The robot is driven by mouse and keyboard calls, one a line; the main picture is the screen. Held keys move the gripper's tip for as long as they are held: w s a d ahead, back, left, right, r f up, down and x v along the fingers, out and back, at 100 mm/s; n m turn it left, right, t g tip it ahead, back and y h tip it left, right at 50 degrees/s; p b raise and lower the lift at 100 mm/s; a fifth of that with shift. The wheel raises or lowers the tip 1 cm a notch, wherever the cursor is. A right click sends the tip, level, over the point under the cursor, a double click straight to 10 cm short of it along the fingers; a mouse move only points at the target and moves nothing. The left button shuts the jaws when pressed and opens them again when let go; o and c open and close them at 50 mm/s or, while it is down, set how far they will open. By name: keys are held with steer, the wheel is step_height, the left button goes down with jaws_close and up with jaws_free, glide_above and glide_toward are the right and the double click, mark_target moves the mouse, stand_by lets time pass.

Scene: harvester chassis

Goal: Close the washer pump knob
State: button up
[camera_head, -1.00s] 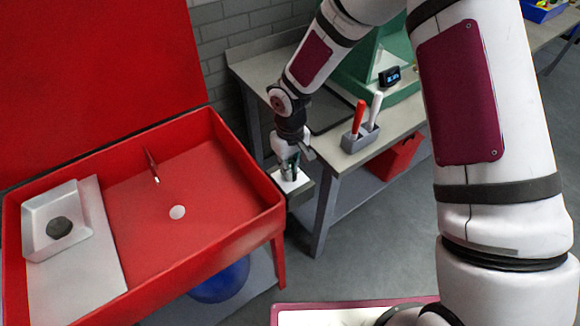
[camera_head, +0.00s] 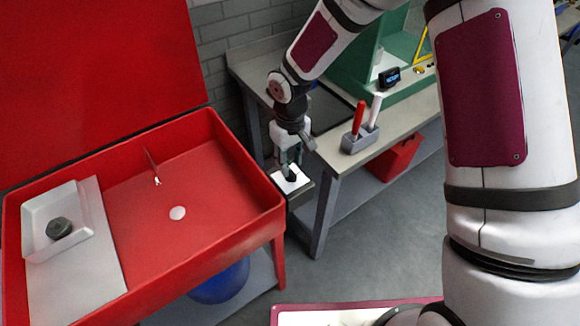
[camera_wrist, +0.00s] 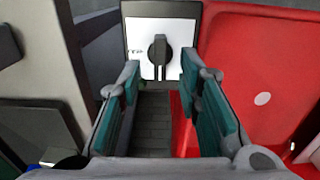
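The washer pump knob is a black rotary knob (camera_wrist: 158,54) on a white plate (camera_wrist: 176,27) in a dark-edged box. Its grip stands upright in the wrist view, and partly hidden lettering shows to its left. In the head view the knob (camera_head: 291,175) is small and dark on the white plate (camera_head: 302,181), beside the red washer's right wall. My gripper (camera_head: 289,163) is above it, pointing down. In the wrist view my gripper (camera_wrist: 160,74) is open and empty, with the knob centred between its fingers and seemingly just beyond the tips.
The red washer basin (camera_head: 240,210) stands close at the left with its lid up. A grey workbench (camera_head: 400,115) is behind and right, bearing a grey holder (camera_head: 361,138) with red and white handles. Open floor (camera_head: 390,230) lies in front of the bench.

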mark_target(290, 171)
step_height(290, 171, up, 8)
steer(key=shift+r, duration=0.25)
stand_by(0.5)
